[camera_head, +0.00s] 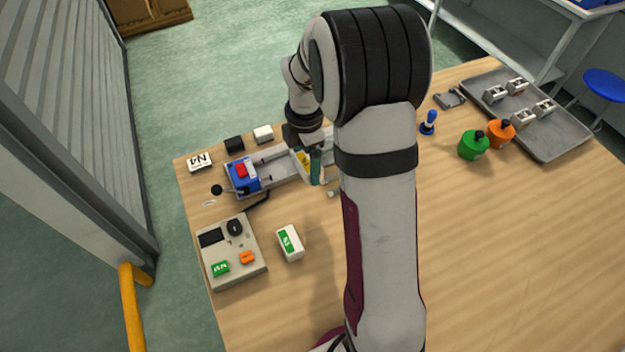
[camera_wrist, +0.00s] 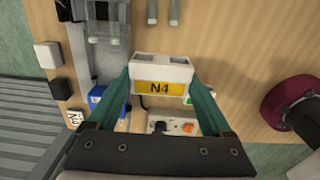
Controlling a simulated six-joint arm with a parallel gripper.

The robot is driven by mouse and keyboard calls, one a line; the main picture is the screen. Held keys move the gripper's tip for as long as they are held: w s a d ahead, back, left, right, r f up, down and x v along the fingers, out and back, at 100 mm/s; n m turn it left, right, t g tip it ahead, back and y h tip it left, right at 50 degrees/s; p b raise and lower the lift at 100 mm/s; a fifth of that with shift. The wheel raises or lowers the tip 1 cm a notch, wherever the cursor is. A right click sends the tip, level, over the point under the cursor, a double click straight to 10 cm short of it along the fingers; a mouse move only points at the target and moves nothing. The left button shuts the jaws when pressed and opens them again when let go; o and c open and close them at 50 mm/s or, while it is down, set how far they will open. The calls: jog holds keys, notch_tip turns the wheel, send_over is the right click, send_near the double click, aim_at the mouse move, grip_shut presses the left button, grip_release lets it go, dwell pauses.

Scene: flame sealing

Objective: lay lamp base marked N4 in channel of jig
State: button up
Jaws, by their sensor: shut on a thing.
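The lamp base marked N4 (camera_wrist: 161,66) is a white block with a yellow label, held between the two green fingers of my gripper (camera_wrist: 162,80). In the head view a yellow bit of the lamp base (camera_head: 303,158) shows by my gripper (camera_head: 313,165), with the rest hidden by the fingers and arm. The jig (camera_head: 278,175) is a grey channelled fixture with a blue block at its left end; my arm hides its right part. In the wrist view the jig (camera_wrist: 80,45) lies left of the lamp base. Its height above the table is unclear.
An N4 card (camera_head: 199,161), black block (camera_head: 234,144) and white block (camera_head: 263,134) lie around the jig. A control box (camera_head: 231,252) and green-labelled white box (camera_head: 290,243) stand nearer. Green (camera_head: 473,146) and orange (camera_head: 500,134) bottles and a tray (camera_head: 562,142) are at right.

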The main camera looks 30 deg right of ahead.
send_over(275, 171)
notch_tip(275, 171, down, 2)
jog(key=shift+f, duration=3.7)
jog(key=shift+f, duration=0.1)
